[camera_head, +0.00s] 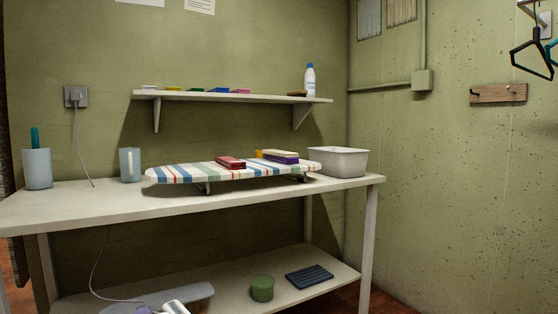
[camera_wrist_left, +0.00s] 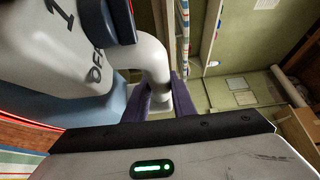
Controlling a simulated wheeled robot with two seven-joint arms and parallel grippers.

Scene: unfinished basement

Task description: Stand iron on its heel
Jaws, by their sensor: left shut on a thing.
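The iron (camera_wrist_left: 75,50) fills the upper left of the left wrist view. It is white with a dark blue dial, the markings "1" and "OFF", and a blue lower part. My left gripper (camera_wrist_left: 161,98) is shut on its curved white handle, one purple finger on each side. In the head view, a flat grey shape, a small purple part and a white striped part show at the bottom edge; they are cut off, and I cannot tell for sure which belong to the iron. My right gripper is in neither view.
A striped ironing board (camera_head: 185,173) stands on the white table (camera_head: 60,210), with folded cloths (camera_head: 231,162) on it. A white bin (camera_head: 340,161) is at its right. A cord runs down from the wall outlet (camera_head: 75,97). A green tin (camera_head: 262,289) and dark mat (camera_head: 309,276) are below.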

